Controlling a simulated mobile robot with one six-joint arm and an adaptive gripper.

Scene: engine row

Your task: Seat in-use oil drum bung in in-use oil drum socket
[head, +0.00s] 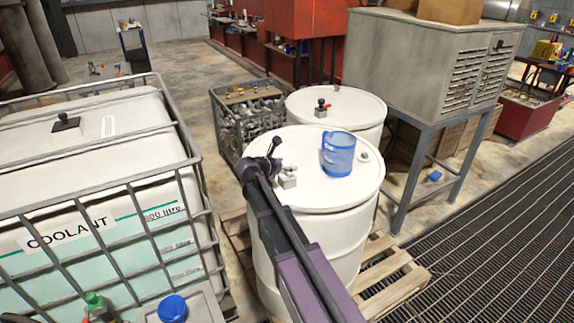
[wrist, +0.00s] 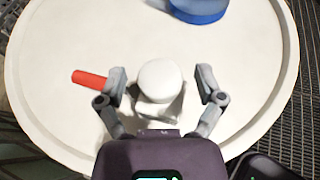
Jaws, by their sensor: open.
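The near white drum (head: 330,205) stands upright on a pallet. My gripper (head: 276,158) is over the left part of its lid. In the wrist view my gripper (wrist: 161,80) is open, with one finger on each side of a white round-topped piece (wrist: 158,78), apparently the bung. Gaps show between it and both fingers. Below its round top is a paler grey block-like part, seen in the head view as a small grey block (head: 287,181). A small round fitting (head: 364,157) on the lid's right side may be the socket; I cannot tell for sure.
A blue jug (head: 338,153) stands on the lid, also at the top of the wrist view (wrist: 198,10). A red bar (wrist: 89,78) lies left of my fingers. A second white drum (head: 345,104) stands behind. A caged coolant tank (head: 95,215) is at left.

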